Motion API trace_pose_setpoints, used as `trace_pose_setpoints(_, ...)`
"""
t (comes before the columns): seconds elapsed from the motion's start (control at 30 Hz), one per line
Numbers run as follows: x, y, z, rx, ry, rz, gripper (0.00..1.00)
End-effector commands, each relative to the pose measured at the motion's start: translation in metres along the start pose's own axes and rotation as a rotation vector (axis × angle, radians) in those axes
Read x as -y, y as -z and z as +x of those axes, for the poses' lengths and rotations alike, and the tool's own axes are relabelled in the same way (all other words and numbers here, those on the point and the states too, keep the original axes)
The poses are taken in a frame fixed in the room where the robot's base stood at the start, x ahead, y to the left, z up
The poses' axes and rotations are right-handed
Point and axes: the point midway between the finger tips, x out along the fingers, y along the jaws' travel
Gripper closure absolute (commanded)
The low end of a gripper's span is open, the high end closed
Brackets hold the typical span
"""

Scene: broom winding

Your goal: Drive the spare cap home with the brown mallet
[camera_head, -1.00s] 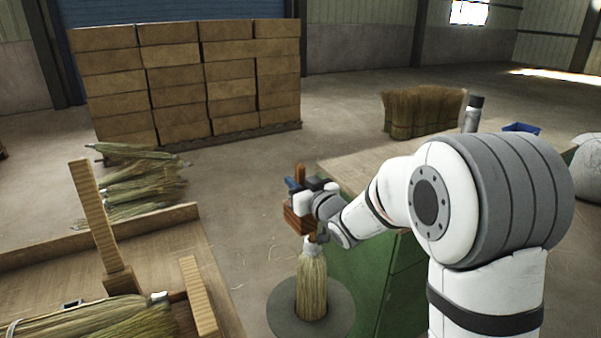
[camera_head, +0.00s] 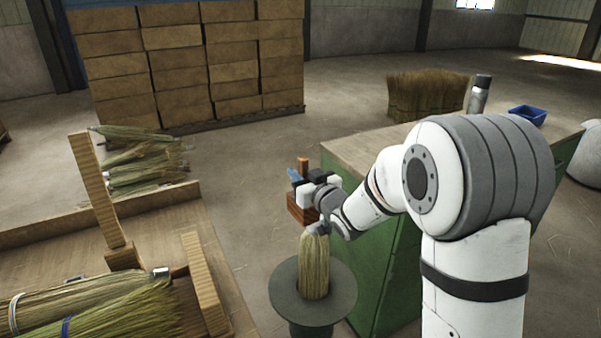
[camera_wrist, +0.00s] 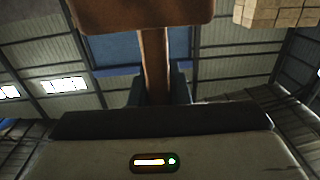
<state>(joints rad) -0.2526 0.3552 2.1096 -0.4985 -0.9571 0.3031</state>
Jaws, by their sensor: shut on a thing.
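My gripper (camera_head: 305,186) is shut on the handle of the brown mallet (camera_head: 299,209). The mallet's block-shaped head hangs below the jaws and the handle end sticks up above them. The wrist view shows the mallet head (camera_wrist: 140,14) and its handle between my fingers (camera_wrist: 154,68). A broom (camera_head: 314,268) stands upright, bristles down, on a round grey stand (camera_head: 342,292) just below my gripper.
A green bench (camera_head: 385,285) stands right of the stand, with a metal flask (camera_head: 479,94) and a blue bin (camera_head: 527,115) on top. At left, a wooden rack (camera_head: 112,258) holds brooms (camera_head: 110,310). Stacked cartons (camera_head: 185,70) and a bristle bundle (camera_head: 425,93) stand behind.

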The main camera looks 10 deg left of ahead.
Motion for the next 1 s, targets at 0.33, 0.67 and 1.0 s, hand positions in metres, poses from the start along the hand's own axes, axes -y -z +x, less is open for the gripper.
trace_pose_setpoints(0.33,-0.001,-0.001,0.0,-0.002,-0.001,0.0,1.0)
trace_pose_setpoints(0.67,-0.001,-0.03,0.0,-0.001,-0.002,0.0,1.0)
trace_pose_setpoints(1.0,-0.002,-0.053,-0.002,0.015,-0.004,0.005,1.0)
